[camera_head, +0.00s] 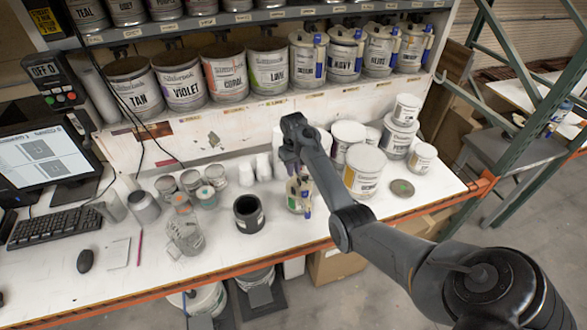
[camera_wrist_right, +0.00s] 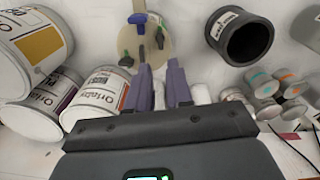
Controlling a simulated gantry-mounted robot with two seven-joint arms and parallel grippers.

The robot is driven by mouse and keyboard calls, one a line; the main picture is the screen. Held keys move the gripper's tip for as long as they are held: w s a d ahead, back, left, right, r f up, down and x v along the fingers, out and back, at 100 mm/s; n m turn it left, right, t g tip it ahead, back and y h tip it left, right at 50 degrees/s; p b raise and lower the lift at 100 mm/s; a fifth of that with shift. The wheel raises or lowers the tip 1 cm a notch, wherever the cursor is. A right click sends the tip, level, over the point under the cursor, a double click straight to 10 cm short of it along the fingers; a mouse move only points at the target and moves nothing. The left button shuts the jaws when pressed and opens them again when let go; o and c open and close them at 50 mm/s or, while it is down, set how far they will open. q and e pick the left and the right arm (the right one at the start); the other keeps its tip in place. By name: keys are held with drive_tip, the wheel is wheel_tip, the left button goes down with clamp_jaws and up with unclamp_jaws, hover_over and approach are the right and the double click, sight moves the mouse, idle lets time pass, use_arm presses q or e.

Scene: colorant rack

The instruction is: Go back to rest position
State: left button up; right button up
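My right gripper (camera_head: 293,168) is over the white workbench (camera_head: 330,215), with its arm coming in from the right. In the right wrist view its two purple fingers (camera_wrist_right: 160,75) are apart, with nothing held between them. A light container with coloured tool handles (camera_wrist_right: 140,40) is just beyond the fingertips. In the head view this container (camera_head: 298,196) stands right below the gripper and is partly hidden by my arm. My left gripper is not in view.
A dark open can (camera_head: 249,214) stands left of the container. White paint buckets (camera_head: 365,172) stand to its right. A shelf of paint cans (camera_head: 228,75) runs along the back. A monitor (camera_head: 40,155) and keyboard (camera_head: 52,225) are at left. The bench front is mostly clear.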

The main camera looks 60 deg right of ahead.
idle(0.3)
drive_tip(key=s+a+f+n+t+h, duration=0.1)
drive_tip(key=s+a+f+n, duration=0.1)
drive_tip(key=s+a, duration=0.35)
drive_tip(key=s+a+f+n+h+p, duration=0.1)
drive_tip(key=s+a+f, duration=0.1)
drive_tip(key=a, duration=0.6)
drive_tip(key=s+a+f+n+t+h, duration=0.1)
drive_tip(key=s+a+f+n, duration=0.1)
drive_tip(key=s+a, duration=0.35)
drive_tip(key=s+a+r+n+y, duration=0.1)
drive_tip(key=s+a+r, duration=0.1)
drive_tip(key=s+a, duration=0.2)
drive_tip(key=s+a+r+t+y, duration=0.1)
drive_tip(key=s+a+r, duration=0.1)
drive_tip(key=a, duration=0.7)
drive_tip(key=s+a+r+n+y, duration=0.1)
drive_tip(key=s+a+r, duration=0.1)
drive_tip(key=s+a, duration=0.3)
drive_tip(key=shift+s+a+n+t+p, duration=0.3)
drive_tip(key=shift+a+p, duration=0.1)
drive_tip(key=shift+a, duration=0.8)
